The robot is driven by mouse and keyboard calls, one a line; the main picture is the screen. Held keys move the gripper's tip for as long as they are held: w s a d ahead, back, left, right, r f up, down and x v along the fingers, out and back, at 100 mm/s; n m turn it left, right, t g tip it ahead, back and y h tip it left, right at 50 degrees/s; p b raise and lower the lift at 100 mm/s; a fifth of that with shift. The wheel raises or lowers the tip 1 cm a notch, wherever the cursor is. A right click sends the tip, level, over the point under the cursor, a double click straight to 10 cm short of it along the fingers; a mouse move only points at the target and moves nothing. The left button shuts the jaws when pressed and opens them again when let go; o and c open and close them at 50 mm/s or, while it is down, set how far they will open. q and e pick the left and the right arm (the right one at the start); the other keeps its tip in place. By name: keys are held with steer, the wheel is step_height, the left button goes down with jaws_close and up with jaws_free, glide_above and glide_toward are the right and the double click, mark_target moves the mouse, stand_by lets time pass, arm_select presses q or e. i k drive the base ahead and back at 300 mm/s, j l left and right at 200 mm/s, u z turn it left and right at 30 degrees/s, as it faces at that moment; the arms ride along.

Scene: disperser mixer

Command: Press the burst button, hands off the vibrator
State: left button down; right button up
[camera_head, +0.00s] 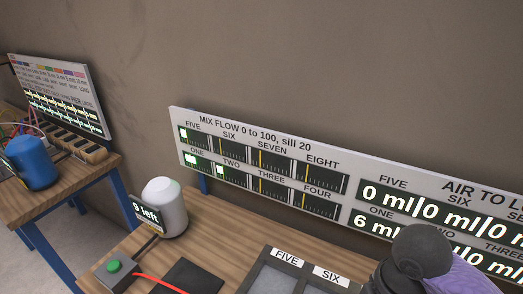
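A green button (114,266) sits on a small grey box near the front left of the wooden table. I take it to be the burst button; no label on it can be read. A white rounded canister (164,206) stands behind it, with a small display (147,216) that seems to read "9 left". A dark rounded part (422,250) with a purple piece (470,272) beside it shows at the lower right; I cannot tell whether it is the vibrator or part of my arm. No gripper fingers show.
A mix flow panel (262,160) and an air panel (440,190) stand along the back. A red cable (158,283), a dark pad (188,278) and a tray labelled FIVE and SIX (309,284) lie in front. Another table (75,188) at left holds a blue canister (32,162).

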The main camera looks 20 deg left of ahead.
mark_target(113, 266)
steer(key=u, duration=2)
